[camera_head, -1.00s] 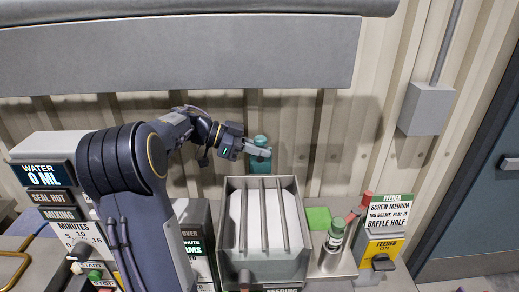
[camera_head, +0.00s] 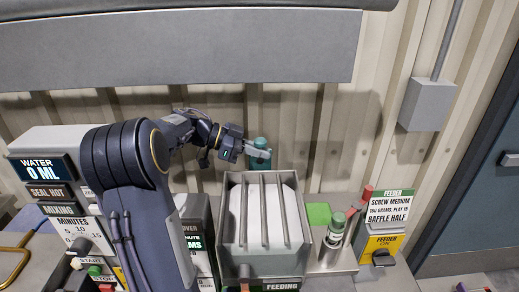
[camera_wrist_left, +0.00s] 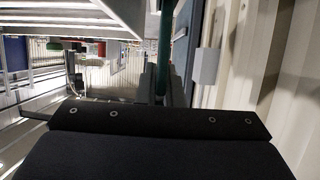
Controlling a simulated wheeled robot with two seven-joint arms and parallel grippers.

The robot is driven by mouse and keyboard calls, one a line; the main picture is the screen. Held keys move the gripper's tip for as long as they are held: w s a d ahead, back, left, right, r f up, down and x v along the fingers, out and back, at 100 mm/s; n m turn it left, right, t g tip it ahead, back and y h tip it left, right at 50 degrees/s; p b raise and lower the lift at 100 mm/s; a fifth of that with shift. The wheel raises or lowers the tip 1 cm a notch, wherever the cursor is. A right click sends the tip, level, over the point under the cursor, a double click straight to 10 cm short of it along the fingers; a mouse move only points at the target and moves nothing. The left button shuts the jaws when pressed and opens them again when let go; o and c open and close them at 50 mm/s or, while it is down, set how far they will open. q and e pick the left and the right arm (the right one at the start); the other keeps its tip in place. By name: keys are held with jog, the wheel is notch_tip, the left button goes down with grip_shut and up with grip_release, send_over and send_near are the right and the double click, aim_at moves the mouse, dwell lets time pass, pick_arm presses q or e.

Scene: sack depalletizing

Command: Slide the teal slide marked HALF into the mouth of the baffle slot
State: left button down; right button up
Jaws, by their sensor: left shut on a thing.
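My left gripper (camera_head: 258,153) reaches in from the left, behind the back edge of the grey hopper. It is shut on a teal piece (camera_head: 260,143), taken to be the teal slide, which stands upright between the fingers. In the left wrist view the teal piece (camera_wrist_left: 164,45) rises between the fingers, beside the hopper's pale underside. The HALF mark is not readable on it. The slot's mouth cannot be made out; the hopper and gripper cover that area. My right gripper is not in view.
The barred hopper (camera_head: 228,225) holds a white sack or fill. To its right are a green pad (camera_head: 318,213), a green-capped container (camera_head: 335,228) and a red-tipped piece (camera_head: 366,192). A feeder sign (camera_head: 390,210) reads BAFFLE HALF. A corrugated wall (camera_head: 310,120) stands close behind.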

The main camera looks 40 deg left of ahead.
aim_at(260, 165)
pick_arm(q)
jog(key=shift+f+b, duration=0.6)
jog(key=shift+f, duration=1.6)
jog(key=shift+r, duration=0.2)
jog(key=shift+r+p, duration=1)
jog(key=shift+r, duration=1.75)
jog(key=shift+f+b, duration=0.8)
jog(key=shift+f, duration=2.15)
jog(key=c, duration=1.6)
grip_release()
jog(key=shift+o, duration=0.6)
